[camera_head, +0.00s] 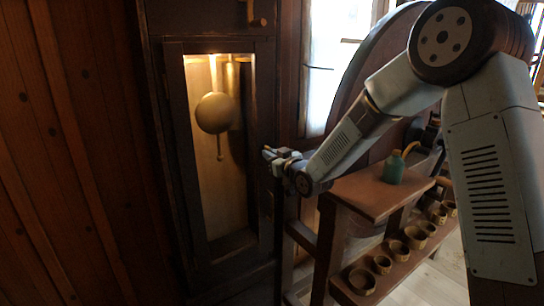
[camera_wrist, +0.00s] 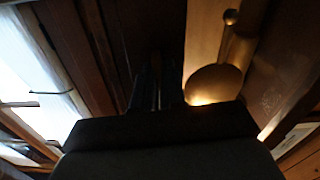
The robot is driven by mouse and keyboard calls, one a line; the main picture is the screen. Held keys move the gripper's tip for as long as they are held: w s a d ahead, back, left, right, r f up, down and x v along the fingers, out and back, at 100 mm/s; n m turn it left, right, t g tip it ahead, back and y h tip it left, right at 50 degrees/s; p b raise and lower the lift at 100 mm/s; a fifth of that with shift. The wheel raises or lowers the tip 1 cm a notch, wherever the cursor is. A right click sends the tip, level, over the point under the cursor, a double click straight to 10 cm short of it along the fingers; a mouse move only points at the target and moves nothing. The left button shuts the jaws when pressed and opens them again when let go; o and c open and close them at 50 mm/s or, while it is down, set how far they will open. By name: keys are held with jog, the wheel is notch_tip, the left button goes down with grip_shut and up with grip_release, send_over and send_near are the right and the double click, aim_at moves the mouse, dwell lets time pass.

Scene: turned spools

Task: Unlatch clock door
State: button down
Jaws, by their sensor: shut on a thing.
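The tall clock's dark door (camera_head: 176,150) frames a lit window and appears closed. Behind its glass hangs a round brass pendulum bob (camera_head: 214,113), which also shows in the wrist view (camera_wrist: 212,84). My gripper (camera_head: 268,154) is at the right edge of the door frame, about mid-height. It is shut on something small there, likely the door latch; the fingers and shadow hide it. In the wrist view the dark fingers (camera_wrist: 158,90) point at the dark strip left of the lit window, and the held part cannot be made out.
Right of the clock stands a wooden stand with a green bottle (camera_head: 393,168) on its top board (camera_head: 372,192) and several small wooden cups on its lower shelf (camera_head: 395,275). A large wheel (camera_head: 355,95) stands behind my arm. A plank wall (camera_head: 70,160) closes the left side.

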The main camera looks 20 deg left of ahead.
jog(key=shift+f+m, duration=0.25)
jog(key=shift+m, duration=0.65)
jog(key=c, duration=1.2)
grip_release()
jog(key=shift+r, duration=0.1)
jog(key=v, duration=1.3)
jog(key=shift+s+d, duration=0.25)
